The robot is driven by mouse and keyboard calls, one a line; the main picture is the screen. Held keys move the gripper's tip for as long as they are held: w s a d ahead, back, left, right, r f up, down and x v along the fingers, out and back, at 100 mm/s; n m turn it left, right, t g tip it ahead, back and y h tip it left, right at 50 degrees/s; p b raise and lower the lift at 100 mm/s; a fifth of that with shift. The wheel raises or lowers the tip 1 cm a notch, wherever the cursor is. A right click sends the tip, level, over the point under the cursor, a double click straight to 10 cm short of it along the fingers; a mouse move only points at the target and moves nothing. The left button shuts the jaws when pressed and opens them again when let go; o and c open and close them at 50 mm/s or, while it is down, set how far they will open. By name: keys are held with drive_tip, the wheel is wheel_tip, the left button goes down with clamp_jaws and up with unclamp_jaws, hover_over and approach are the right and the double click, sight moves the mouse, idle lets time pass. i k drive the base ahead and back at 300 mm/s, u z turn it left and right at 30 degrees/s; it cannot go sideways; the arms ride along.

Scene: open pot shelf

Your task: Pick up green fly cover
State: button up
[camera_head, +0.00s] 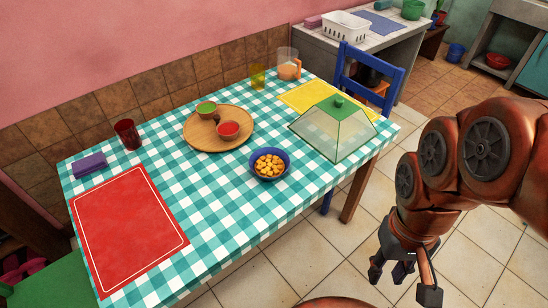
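The green fly cover (334,126) is a see-through mesh pyramid with a green frame and a green knob on top. It stands upright on the right end of the checkered table, partly over a yellow mat. My gripper (400,276) hangs at the lower right, over the tiled floor beyond the table's right edge, apart from the cover. Its dark fingers point down and look spread, with nothing seen between them.
The table (225,195) also bears a blue bowl of yellow food (284,178), a wooden tray (203,143) with two small bowls, a pitcher (287,63), cups and a red mat (127,229). A blue chair (388,78) stands behind the cover.

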sight(336, 127)
drive_tip(key=z, duration=1.55)
drive_tip(key=i, duration=1.2)
drive_tip(key=u, duration=3.6)
